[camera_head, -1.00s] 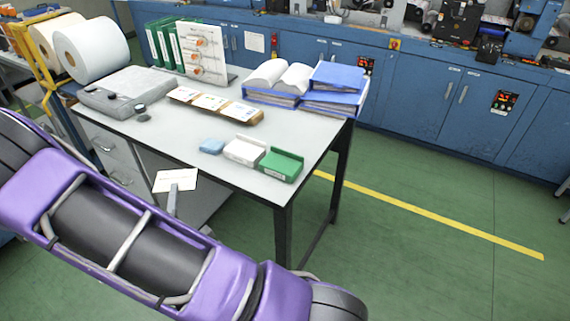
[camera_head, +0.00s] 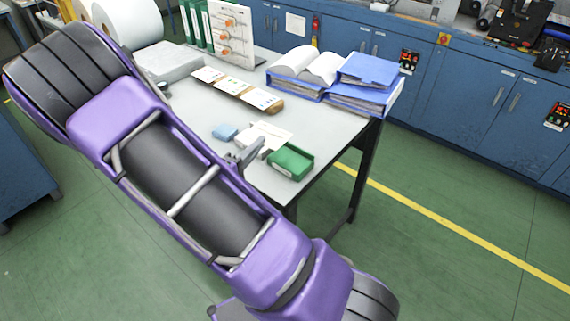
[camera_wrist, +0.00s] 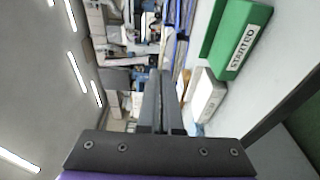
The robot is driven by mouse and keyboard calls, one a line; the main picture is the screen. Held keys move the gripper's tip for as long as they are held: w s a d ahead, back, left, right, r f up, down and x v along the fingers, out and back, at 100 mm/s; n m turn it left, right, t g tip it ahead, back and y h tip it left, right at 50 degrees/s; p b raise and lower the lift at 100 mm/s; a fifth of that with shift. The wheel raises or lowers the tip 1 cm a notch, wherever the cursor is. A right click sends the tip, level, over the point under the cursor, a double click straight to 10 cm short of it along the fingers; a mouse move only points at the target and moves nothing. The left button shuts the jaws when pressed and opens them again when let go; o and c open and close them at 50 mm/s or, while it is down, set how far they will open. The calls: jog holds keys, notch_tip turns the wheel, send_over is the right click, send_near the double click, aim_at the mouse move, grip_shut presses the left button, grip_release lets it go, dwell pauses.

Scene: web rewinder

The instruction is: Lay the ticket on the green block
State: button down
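The ticket (camera_head: 272,134) is a cream card at the front of the grey table, seen in the head view above or beside the white block (camera_head: 266,152), which it partly hides. My gripper (camera_head: 248,152) is shut on the ticket's near edge. My fingers (camera_wrist: 160,100) are close together there; the ticket is hard to make out edge-on.
A small blue block (camera_head: 224,132) lies left of the white block. A wooden strip with cards (camera_head: 237,89) and blue binders (camera_head: 362,70) stand farther back on the table (camera_head: 331,125). Green floor lies open to the right.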

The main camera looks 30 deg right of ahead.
jog(key=s+d+m+g+h, duration=0.1)
jog(key=s+d+m+g, duration=0.1)
jog(key=g, duration=0.1)
send_over(271, 183)
notch_tip(271, 183, down, 5)
jog(key=shift+r, duration=0.2)
jog(key=shift+f+b, duration=0.4)
jog(key=shift+f, duration=2.05)
jog(key=shift+f, duration=0.2)
jog(key=c, duration=1.1)
grip_release()
jog(key=shift+r, duration=0.1)
